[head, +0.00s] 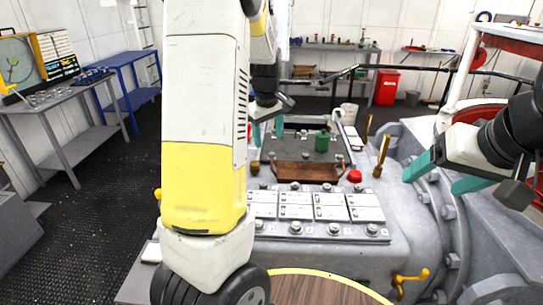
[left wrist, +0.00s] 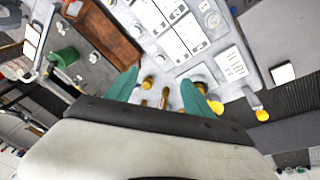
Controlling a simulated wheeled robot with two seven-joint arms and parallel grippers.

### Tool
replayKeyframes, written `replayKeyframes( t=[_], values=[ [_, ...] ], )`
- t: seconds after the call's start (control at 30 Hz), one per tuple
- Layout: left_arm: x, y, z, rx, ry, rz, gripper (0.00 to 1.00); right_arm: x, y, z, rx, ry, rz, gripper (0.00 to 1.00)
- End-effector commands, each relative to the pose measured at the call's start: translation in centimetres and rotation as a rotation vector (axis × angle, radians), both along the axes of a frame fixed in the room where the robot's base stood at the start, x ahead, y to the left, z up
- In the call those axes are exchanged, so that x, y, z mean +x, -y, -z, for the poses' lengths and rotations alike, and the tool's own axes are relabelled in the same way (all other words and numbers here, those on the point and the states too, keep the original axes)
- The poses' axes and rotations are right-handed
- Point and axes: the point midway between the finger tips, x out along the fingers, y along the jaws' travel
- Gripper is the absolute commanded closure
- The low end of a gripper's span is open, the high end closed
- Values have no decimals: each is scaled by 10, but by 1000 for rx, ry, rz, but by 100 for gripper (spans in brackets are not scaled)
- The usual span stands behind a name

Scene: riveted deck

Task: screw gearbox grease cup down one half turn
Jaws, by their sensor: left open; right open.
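Several small brass fittings (left wrist: 147,82) stand on the grey machine casing in the left wrist view, between and just beyond the teal fingers of my left gripper (left wrist: 160,77). I cannot tell which of them is the gearbox grease cup. One brass fitting (head: 254,167) also shows in the head view, just right of my left forearm. My left gripper (head: 267,140) is open and empty, pointing down above the casing, partly behind my own forearm. My right gripper (head: 442,178) is open and empty over the right side of the machine, beside a tall brass handle (head: 381,154).
A brown tray (head: 306,172), green mug (head: 322,140), red button (head: 354,176) and labelled panel (head: 296,212) sit on the machine top. Yellow-ended levers (head: 411,277) stick out. A round wood-topped surface (head: 315,291) is in front. Benches line the walls.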

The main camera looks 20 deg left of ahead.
Motion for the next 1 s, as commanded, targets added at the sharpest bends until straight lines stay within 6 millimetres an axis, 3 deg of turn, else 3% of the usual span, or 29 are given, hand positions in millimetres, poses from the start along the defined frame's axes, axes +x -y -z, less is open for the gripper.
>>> replayKeyframes(
  t=[0.03,0.33,0.6,0.8,1.0],
  values=[
    [14,-7,17,30,-19,-42,39,0,0,0,0,0,0,27],
    [83,-52,97,232,-36,-287,39,0,0,0,0,0,0,27],
    [138,-73,160,448,38,-403,39,0,0,0,0,0,0,27],
    [167,-72,193,556,110,-424,39,0,0,0,0,0,0,27],
    [177,-71,206,590,142,-428,39,0,0,0,0,0,0,27]
  ],
)
